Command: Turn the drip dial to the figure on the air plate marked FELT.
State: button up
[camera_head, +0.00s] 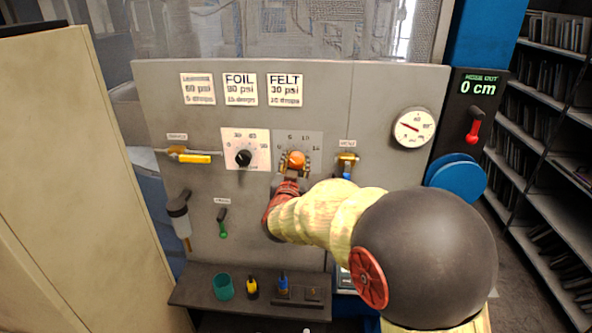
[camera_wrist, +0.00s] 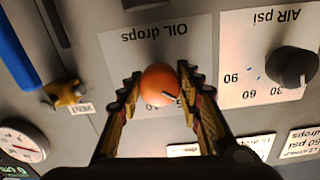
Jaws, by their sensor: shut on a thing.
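The drip dial is an orange knob (camera_head: 296,158) on a pale plate (camera_head: 315,139) with small figures above it. My gripper (camera_head: 294,166) is shut on the knob, one finger on each side, as the wrist view shows (camera_wrist: 159,90). The FELT plate (camera_head: 285,90) hangs above and reads 30 psi; its drops line is too small to read surely. The dial's figures are partly hidden in the wrist view.
Left of the drip dial is the black AIR psi knob (camera_head: 243,158). A brass valve with a blue handle (camera_head: 346,165) sits close at the right. A yellow-handled valve (camera_head: 193,158), a green lever (camera_head: 223,224) and a round gauge (camera_head: 414,127) are also on the panel.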

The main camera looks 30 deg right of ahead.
jog(key=m+b, duration=0.4)
jog(key=b, duration=0.1)
jog(key=shift+f+m, duration=0.2)
jog(key=shift+m, duration=0.1)
jog(key=m+b, duration=0.3)
jog(key=b, duration=0.1)
jog(key=shift+m, duration=0.3)
jog(key=m+b, duration=0.5)
jog(key=m, duration=0.1)
jog(key=shift+r+y, duration=0.15)
jog(key=shift+y, duration=0.15)
jog(key=shift+b, duration=0.3)
jog(key=o, duration=1.1)
jog(key=shift+c, duration=0.2)
jog(key=shift+o, duration=0.5)
jog(key=shift+r, duration=0.1)
